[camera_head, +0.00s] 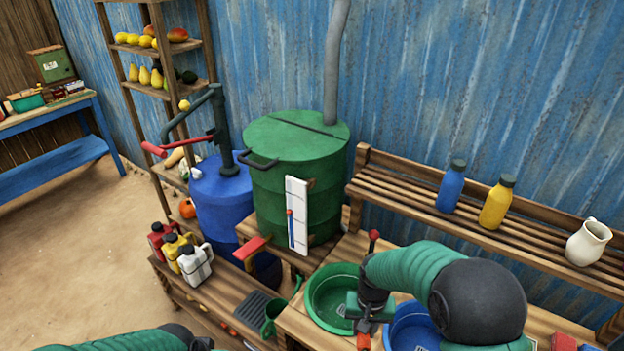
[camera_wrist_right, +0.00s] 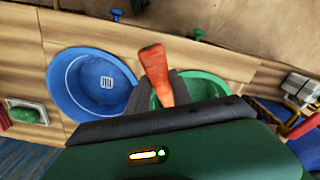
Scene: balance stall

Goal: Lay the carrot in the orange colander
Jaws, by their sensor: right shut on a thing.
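The orange-red carrot (camera_wrist_right: 155,68) is held between the two dark fingers of my right gripper (camera_wrist_right: 152,92) in the right wrist view, with its thick end pointing away. In the head view my right gripper (camera_head: 364,312) is over the right side of the green basin, and a small part of the carrot (camera_head: 363,342) shows below it. I see no orange colander in either view. My left arm shows at the bottom left edge of the head view, but its gripper does not show.
A green basin (camera_head: 321,310) and a blue basin (camera_head: 405,341) sit in the wooden counter. A green cup (camera_head: 272,317) stands left of the green basin. A green drum (camera_head: 270,195) and a slatted shelf with bottles (camera_head: 452,187) and a jug (camera_head: 587,243) stand behind.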

